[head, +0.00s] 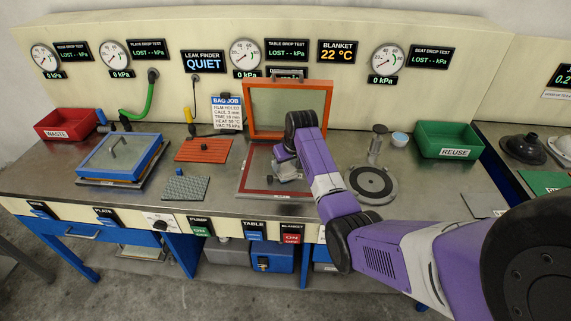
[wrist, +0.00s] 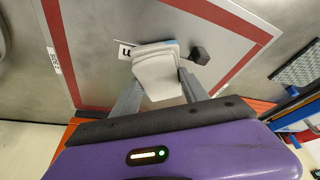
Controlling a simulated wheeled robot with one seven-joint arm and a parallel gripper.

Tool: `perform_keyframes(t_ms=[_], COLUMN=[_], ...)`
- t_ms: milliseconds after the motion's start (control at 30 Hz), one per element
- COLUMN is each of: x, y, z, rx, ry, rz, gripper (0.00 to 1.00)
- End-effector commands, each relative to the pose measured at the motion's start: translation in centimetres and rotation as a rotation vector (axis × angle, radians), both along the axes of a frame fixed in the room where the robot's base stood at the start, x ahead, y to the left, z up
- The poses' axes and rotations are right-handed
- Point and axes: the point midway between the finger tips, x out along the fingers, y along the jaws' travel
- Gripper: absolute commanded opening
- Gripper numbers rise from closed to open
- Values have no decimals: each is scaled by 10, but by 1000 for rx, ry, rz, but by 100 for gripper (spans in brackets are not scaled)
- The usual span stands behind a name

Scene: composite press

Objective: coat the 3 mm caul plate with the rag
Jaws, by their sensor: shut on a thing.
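My gripper (wrist: 158,84) is shut on a whitish folded pad, which looks like the rag (wrist: 156,68), in the wrist view. The rag is over grey metal inside a red border; I cannot tell whether it touches. A white label (wrist: 124,50), partly covered by the rag, shows what looks like "m" beside it. A dark block (wrist: 200,55) is just right of the rag. The caul plate's outline is not clear, as rag and fingers cover part of this area. In the head view my gripper (head: 283,170) is low over the red-bordered table (head: 250,178).
An orange-framed lid (head: 248,110) stands upright behind the red-bordered area. A round dark plate (head: 371,184) and a metal cylinder (head: 379,142) are to the right. A blue-framed box (head: 120,153), an orange mat (head: 204,150) and a grey textured pad (head: 185,189) are to the left.

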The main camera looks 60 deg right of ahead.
Motion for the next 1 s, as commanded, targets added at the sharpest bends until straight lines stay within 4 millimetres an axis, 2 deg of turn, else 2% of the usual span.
perform_keyframes(t_ms=[100, 600, 800, 1000], x=[1, 1, 1, 1], y=[-1, -1, -1, -1], z=[16, 58, 68, 69], rx=[-3, -5, -3, -3], ry=[-2, -4, -3, -2], rz=[0, 1, 0, 0], gripper=[7, 7, 7, 7])
